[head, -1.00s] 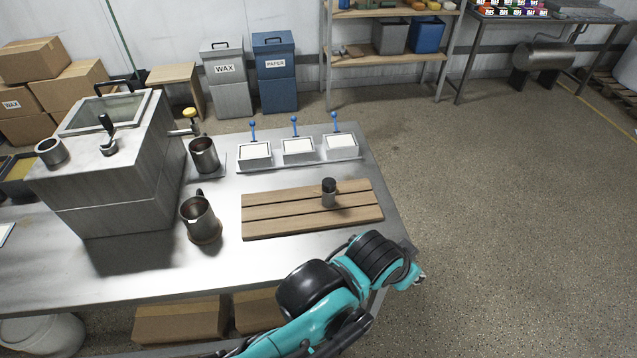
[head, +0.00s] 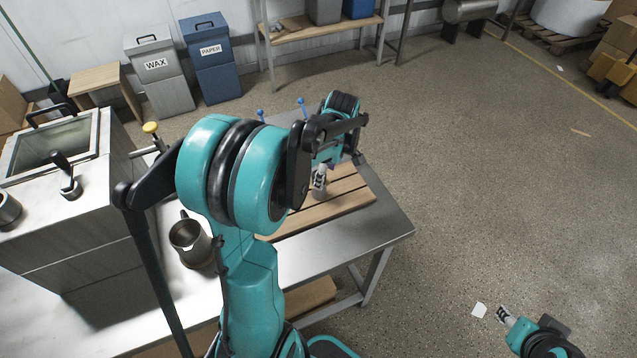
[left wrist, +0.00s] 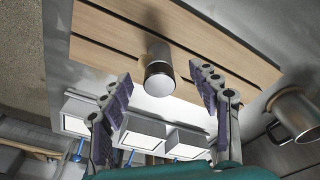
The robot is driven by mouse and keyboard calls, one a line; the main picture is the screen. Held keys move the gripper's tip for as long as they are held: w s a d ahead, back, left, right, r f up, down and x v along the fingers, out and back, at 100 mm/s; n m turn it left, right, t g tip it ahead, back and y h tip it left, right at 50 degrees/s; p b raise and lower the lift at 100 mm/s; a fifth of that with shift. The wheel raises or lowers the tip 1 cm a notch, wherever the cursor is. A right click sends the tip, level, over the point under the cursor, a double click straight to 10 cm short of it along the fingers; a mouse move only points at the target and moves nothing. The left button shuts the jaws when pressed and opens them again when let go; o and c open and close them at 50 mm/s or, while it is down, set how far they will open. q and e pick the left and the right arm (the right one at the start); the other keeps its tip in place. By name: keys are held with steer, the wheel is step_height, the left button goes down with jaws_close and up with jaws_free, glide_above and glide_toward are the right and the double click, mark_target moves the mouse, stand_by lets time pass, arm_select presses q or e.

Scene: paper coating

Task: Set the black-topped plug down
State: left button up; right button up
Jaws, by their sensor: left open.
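The black-topped plug is a grey metal cylinder with a dark band near its top. In the left wrist view the plug (left wrist: 158,72) stands on the slatted wooden board (left wrist: 215,45), its top towards the camera. My left gripper (left wrist: 163,95) is open, with one finger on each side of the plug and a visible gap to both. In the head view my left gripper (head: 319,178) is above the board (head: 345,197), and my arm and fingers hide most of the plug. My right gripper (head: 503,314) is low at the bottom right, over the floor, away from the table.
A metal jug (head: 190,243) stands left of the board, partly behind my left arm. White blocks with blue-knobbed handles (left wrist: 140,132) stand in a row beside the board. The big metal tank (head: 60,220) fills the table's left. Floor right of the table is mostly clear.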

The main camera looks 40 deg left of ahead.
arm_select(q)
steer(key=shift+w+a+f+n, duration=0.1)
steer(key=shift+a+f+n, duration=0.45)
steer(key=shift+f+n, duration=0.1)
steer(key=f+b, duration=0.1)
steer(key=f, duration=0.2)
steer(key=a+f+b, duration=0.1)
steer(key=f+b, duration=0.1)
steer(key=f, duration=0.2)
steer(key=shift+a+f, duration=0.2)
steer(key=shift+f, duration=0.05)
steer(key=shift+r, duration=0.1)
steer(key=c, duration=1.4)
steer(key=shift+r, duration=0.1)
